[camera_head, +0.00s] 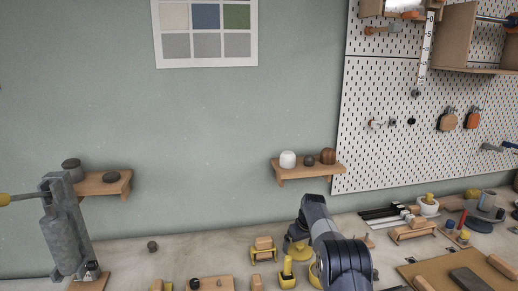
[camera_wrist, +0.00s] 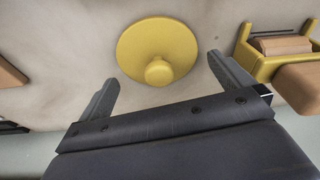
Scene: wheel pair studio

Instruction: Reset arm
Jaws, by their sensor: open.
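My gripper (camera_wrist: 163,86) shows in the wrist view with its two dark fingers spread wide apart and nothing between them. A round yellow disc with a knob (camera_wrist: 157,50) lies on the bench just beyond the fingertips, apart from them. In the head view my arm reaches down over the bench at centre right.
A yellow holder with a wooden block (camera_wrist: 285,45) stands right of the disc. A yellow-handled piece (camera_head: 287,272) and a wooden board (camera_head: 210,284) are near the front. A grey press (camera_head: 62,235) stands at left. Two wall shelves (camera_head: 305,170) hold small items. A pegboard (camera_head: 390,90) hangs at right.

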